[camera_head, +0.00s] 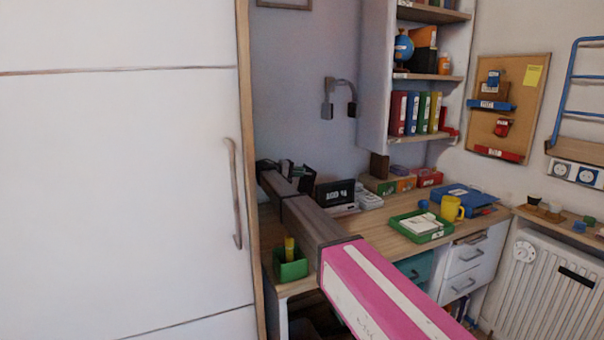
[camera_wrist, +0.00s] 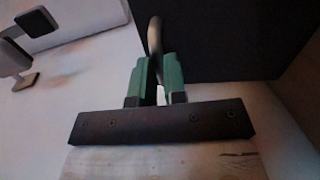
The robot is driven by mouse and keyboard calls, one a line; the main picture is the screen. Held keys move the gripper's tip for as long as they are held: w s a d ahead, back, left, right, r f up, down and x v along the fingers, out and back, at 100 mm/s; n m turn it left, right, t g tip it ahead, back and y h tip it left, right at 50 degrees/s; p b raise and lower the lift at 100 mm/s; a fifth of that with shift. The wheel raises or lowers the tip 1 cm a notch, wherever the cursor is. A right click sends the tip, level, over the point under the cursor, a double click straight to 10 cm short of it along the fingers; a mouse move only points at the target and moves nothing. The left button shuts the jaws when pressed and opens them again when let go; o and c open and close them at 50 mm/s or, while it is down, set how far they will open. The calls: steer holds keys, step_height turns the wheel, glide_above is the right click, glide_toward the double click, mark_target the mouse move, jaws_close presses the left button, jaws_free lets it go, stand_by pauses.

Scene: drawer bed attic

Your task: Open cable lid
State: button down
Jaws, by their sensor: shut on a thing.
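My gripper (camera_wrist: 157,68) has green fingers, which stand close together around the lower end of a thin curved handle (camera_wrist: 155,34) in the wrist view. The handle rises beside the left edge of a dark flat panel (camera_wrist: 215,40), which looks like the cable lid, though its outline is cut off by the frame. Whether the lid is raised cannot be told. In the head view my arm reaches over the left side of the desk to its back left corner, where my gripper (camera_head: 283,170) is small and dark. The lid cannot be made out there.
The wooden desk (camera_head: 375,232) holds a green pen cup (camera_head: 291,270), a black sign (camera_head: 333,194), a green tray (camera_head: 398,229) and a yellow mug (camera_head: 452,208). A tall white door (camera_head: 120,190) stands close on the left. A wall lamp (camera_head: 340,97) hangs above.

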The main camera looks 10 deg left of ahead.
steer(key=shift+s+f, duration=0.15)
steer(key=shift+f, duration=0.1)
steer(key=c, duration=1.2)
jaws_free()
steer(key=shift+o, duration=0.2)
steer(key=shift+a, duration=0.1)
steer(key=v, duration=1)
steer(key=shift+s+a, duration=0.2)
steer(key=shift+a, duration=0.1)
steer(key=shift+r, duration=0.15)
steer(key=shift+d, duration=0.1)
